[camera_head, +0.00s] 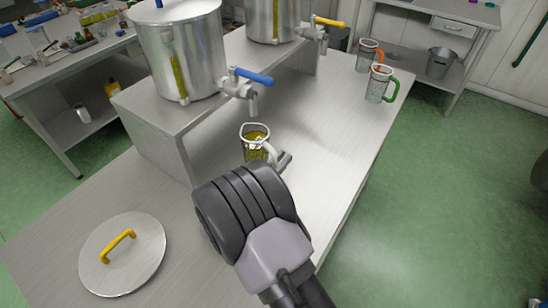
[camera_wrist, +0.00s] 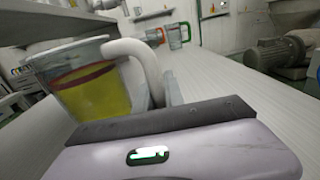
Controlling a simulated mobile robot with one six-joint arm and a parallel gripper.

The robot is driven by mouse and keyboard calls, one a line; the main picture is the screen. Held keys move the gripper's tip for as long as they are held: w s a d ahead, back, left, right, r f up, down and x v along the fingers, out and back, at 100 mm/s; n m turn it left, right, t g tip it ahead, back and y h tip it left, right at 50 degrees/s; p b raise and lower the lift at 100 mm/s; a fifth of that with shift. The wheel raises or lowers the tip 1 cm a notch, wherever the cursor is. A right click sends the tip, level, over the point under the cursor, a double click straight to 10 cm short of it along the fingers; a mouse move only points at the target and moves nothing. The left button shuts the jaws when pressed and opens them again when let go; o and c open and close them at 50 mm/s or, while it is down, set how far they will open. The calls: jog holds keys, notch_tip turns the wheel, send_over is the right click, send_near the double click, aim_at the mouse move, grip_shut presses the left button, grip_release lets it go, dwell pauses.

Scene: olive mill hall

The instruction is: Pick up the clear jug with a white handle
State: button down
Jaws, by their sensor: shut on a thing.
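The clear jug with a white handle (camera_head: 254,139) stands upright on the steel table, in front of the raised shelf, with yellow-green liquid inside. In the wrist view the jug (camera_wrist: 92,88) fills the left side, its white handle curving down towards my gripper. My gripper (camera_head: 281,162) reaches the handle side of the jug and is shut on the white handle. In the wrist view, a dark edge of my gripper hides the lower part of the handle and the jug's base. I cannot tell whether the jug's base touches the table.
A steel tank (camera_head: 183,55) with a blue-handled tap (camera_head: 252,78) stands on the shelf above the jug. A green-handled jug (camera_head: 378,84) and an orange-handled jug (camera_head: 368,56) stand at the table's far end. A round lid (camera_head: 122,262) lies front left. The table's right side is clear.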

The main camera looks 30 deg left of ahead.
jog(key=shift+r+p, duration=0.95)
jog(key=shift+r, duration=0.8)
jog(key=shift+s+r, duration=0.1)
jog(key=shift+s, duration=0.05)
jog(key=s+p, duration=0.1)
jog(key=s, duration=0.4)
jog(key=s+a+p, duration=0.1)
jog(key=s, duration=0.5)
jog(key=s+a+p, duration=0.1)
jog(key=s+p, duration=0.1)
jog(key=s, duration=0.4)
jog(key=shift+s+a, duration=0.2)
jog(key=shift+a, duration=0.05)
jog(key=shift+d, duration=0.1)
